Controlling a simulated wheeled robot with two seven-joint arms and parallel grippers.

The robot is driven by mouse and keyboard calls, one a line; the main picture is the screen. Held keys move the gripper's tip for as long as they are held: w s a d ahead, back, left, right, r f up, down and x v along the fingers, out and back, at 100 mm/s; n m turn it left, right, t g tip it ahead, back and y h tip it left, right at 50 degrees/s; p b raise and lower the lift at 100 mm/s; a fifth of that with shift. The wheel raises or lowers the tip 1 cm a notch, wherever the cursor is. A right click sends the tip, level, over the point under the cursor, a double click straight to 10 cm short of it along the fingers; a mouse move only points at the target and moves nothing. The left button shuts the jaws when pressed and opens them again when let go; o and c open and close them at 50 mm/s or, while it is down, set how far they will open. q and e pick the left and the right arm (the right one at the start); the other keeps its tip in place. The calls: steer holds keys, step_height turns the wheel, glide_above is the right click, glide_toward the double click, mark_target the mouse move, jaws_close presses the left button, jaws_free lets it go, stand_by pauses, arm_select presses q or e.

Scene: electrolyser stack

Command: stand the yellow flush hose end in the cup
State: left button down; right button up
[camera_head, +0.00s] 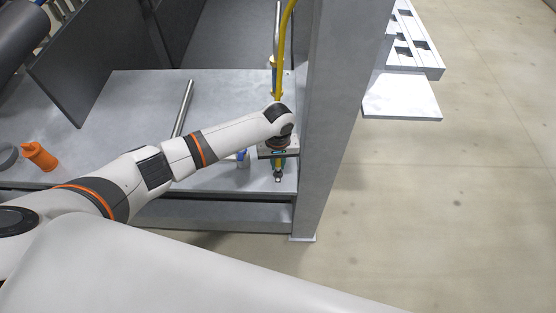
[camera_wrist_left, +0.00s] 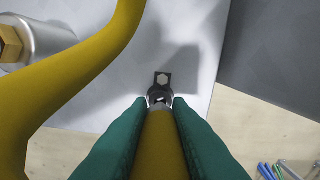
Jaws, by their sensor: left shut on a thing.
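The yellow flush hose (camera_head: 285,38) comes down from the top of the head view to my left gripper (camera_head: 278,169). The gripper is shut on the hose near its end, above the bench's front right corner. In the left wrist view the green fingers (camera_wrist_left: 160,106) clasp the yellow hose (camera_wrist_left: 160,150), and its metal end fitting (camera_wrist_left: 159,94) points away from the camera. A small dark piece with a pale hexagon (camera_wrist_left: 162,79) shows just beyond the fitting; I cannot tell whether they touch. I cannot identify the cup with certainty. My right gripper is not in view.
A grey post (camera_head: 335,110) stands close right of the gripper. The grey bench (camera_head: 130,110) carries a metal rod (camera_head: 183,108), an orange piece (camera_head: 40,155) and a small blue-and-white item (camera_head: 243,158). A brass-ended metal cylinder (camera_wrist_left: 35,42) is left in the wrist view.

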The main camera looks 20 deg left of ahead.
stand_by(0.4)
arm_select(q)
steer(key=shift+r+p, duration=0.1)
steer(key=shift+p, duration=0.35)
steer(key=shift+f+b, duration=0.6)
steer(key=shift+f, duration=0.55)
steer(key=shift+r, duration=0.1)
steer(key=c, duration=1.3)
jaws_free()
steer(key=shift+o, duration=0.2)
step_height(320, 180, up, 12)
